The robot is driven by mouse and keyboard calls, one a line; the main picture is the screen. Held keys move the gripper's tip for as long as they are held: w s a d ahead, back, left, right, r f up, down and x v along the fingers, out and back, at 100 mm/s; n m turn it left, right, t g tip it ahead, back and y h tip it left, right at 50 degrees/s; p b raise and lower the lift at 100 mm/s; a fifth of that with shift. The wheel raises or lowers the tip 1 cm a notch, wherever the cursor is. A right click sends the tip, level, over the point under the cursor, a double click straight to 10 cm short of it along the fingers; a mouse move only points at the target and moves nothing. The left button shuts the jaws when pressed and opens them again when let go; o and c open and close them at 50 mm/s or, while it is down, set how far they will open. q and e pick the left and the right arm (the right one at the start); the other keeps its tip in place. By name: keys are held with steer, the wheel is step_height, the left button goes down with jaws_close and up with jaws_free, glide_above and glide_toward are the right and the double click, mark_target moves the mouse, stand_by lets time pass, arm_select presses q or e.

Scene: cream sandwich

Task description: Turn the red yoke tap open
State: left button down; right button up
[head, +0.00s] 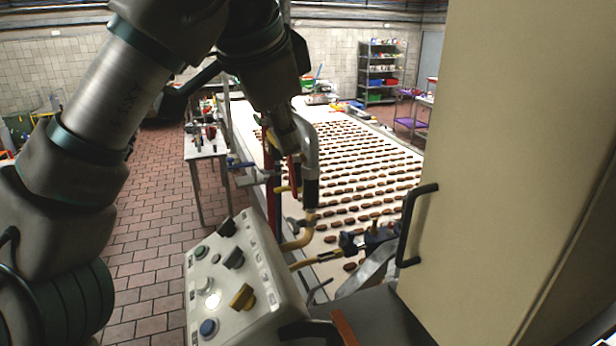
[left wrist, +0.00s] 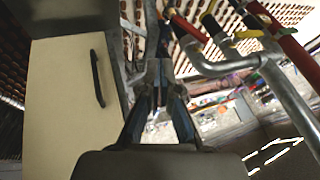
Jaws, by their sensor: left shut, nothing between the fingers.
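Red parts show at the pipework beside the conveyor. One short red piece (head: 294,176), which looks like the red tap's handle, is just below my left gripper (head: 288,150) in the head view. In the left wrist view a red bar (left wrist: 187,25) lies up and right of the fingertips. My left gripper (left wrist: 160,72) is shut with nothing between its fingers. It looks close to the red piece, but I cannot tell whether they touch. My gripper and the grey pipe partly hide the tap, so its turn position is unclear. My right gripper is not in view.
A control box (head: 238,282) with buttons stands in front. A conveyor (head: 345,135) with rows of brown pieces runs behind the pipes. A cream cabinet (head: 510,160) with a black handle (head: 410,226) blocks the right. Yellow (head: 316,259) and grey pipes crowd the middle.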

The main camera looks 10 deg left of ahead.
mark_target(293, 180)
arm_select(q)
steer(key=x, duration=0.4)
steer(key=w+a+x, duration=0.1)
steer(key=x, duration=0.3)
steer(key=a+x, duration=0.1)
steer(key=x, duration=0.3)
steer(key=shift+w+r, duration=0.35)
steer(key=shift+w+a+f+p, duration=0.25)
steer(key=shift+w+p, duration=0.05)
steer(key=shift+d, duration=0.15)
